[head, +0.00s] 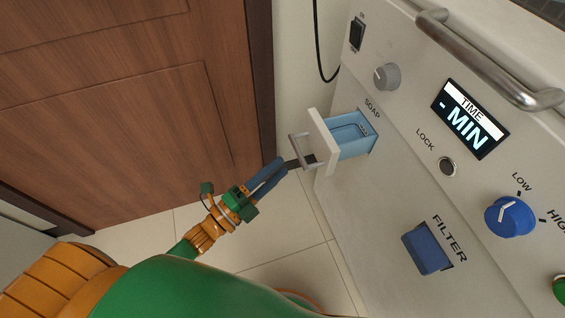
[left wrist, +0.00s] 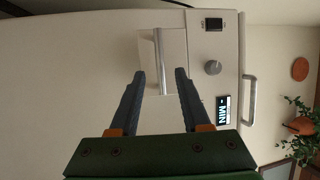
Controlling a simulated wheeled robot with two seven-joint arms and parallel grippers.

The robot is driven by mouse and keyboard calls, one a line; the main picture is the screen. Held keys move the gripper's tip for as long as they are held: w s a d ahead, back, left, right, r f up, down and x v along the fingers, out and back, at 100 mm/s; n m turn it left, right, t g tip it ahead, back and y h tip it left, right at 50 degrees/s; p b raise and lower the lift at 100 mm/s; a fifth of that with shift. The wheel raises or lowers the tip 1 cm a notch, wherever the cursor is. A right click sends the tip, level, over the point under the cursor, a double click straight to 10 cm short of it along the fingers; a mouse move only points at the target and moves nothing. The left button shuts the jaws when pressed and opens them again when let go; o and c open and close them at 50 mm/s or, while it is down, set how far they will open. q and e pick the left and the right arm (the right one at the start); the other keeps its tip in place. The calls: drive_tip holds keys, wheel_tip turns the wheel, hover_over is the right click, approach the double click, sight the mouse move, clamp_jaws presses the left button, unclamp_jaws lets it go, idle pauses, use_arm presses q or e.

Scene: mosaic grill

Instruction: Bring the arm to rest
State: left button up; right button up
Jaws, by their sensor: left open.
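My left gripper (head: 303,162) is open at the grey handle (head: 297,150) of the soap drawer. The soap drawer (head: 319,141) has a white front and a light blue inside, and is pulled out of the white machine panel. In the left wrist view my left gripper (left wrist: 160,74) has its two dark fingers apart, with the handle (left wrist: 170,62) showing between them in front of the white drawer front (left wrist: 146,50). I cannot tell whether a finger touches the handle. My right gripper is not in view.
The machine panel (head: 390,190) has a grey knob (head: 387,77), a blue knob (head: 510,215), a blue filter piece (head: 427,248) and a metal bar handle (head: 490,62). A brown wooden door (head: 120,100) stands at the left. The tiled floor (head: 285,245) below my gripper is clear.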

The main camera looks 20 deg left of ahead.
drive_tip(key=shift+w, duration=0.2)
